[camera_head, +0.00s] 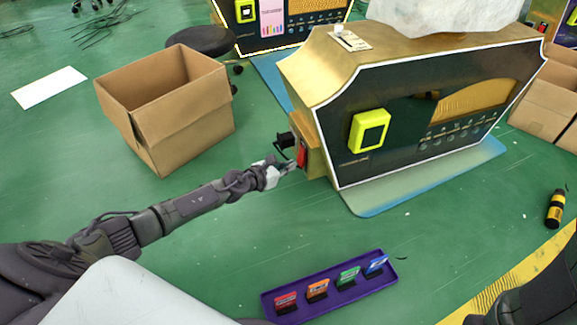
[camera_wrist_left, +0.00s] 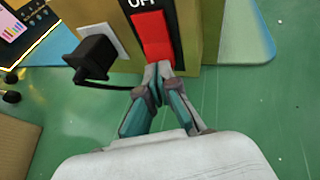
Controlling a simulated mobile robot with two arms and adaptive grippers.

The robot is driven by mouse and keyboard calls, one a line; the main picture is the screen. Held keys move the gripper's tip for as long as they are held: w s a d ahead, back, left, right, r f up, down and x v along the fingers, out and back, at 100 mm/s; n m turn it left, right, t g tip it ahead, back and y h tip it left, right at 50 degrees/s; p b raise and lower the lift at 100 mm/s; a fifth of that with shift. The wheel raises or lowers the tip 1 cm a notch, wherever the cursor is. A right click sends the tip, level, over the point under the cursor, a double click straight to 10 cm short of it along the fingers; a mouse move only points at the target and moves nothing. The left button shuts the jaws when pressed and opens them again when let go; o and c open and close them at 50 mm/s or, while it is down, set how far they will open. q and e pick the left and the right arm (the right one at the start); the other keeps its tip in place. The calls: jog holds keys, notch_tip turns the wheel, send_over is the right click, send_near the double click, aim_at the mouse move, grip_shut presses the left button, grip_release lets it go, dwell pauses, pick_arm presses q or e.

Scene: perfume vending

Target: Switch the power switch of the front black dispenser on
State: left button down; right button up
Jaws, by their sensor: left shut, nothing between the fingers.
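The front black dispenser (camera_head: 420,120) has a gold casing, a black front and a yellow-framed screen. Its red power switch (camera_head: 302,154) is on the gold left side, low down. In the left wrist view the red switch (camera_wrist_left: 153,38) sits in a black plate, with lettering above it that is partly cut off at the frame top. My left gripper (camera_head: 290,166) is shut and empty, with its fingertips at the lower end of the switch. In the left wrist view the fingertips (camera_wrist_left: 158,70) overlap the switch's bottom edge; I cannot tell whether they touch. My right gripper is not in view.
A black plug (camera_wrist_left: 92,57) with a cable sits in a white socket left of the switch. An open cardboard box (camera_head: 165,105) stands left of the dispenser. A purple tray (camera_head: 330,299) with several coloured cards lies in front.

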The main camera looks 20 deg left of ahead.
pick_arm(q)
jog(key=shift+b+x, duration=0.45)
jog(key=shift+x, duration=0.7)
dwell(0.6)
jog(key=shift+s, duration=0.1)
jog(key=shift+p+v, duration=0.65)
jog(key=shift+v, duration=0.65)
jog(key=p+v, duration=0.1)
jog(key=v, duration=0.5)
jog(key=shift+s, duration=0.1)
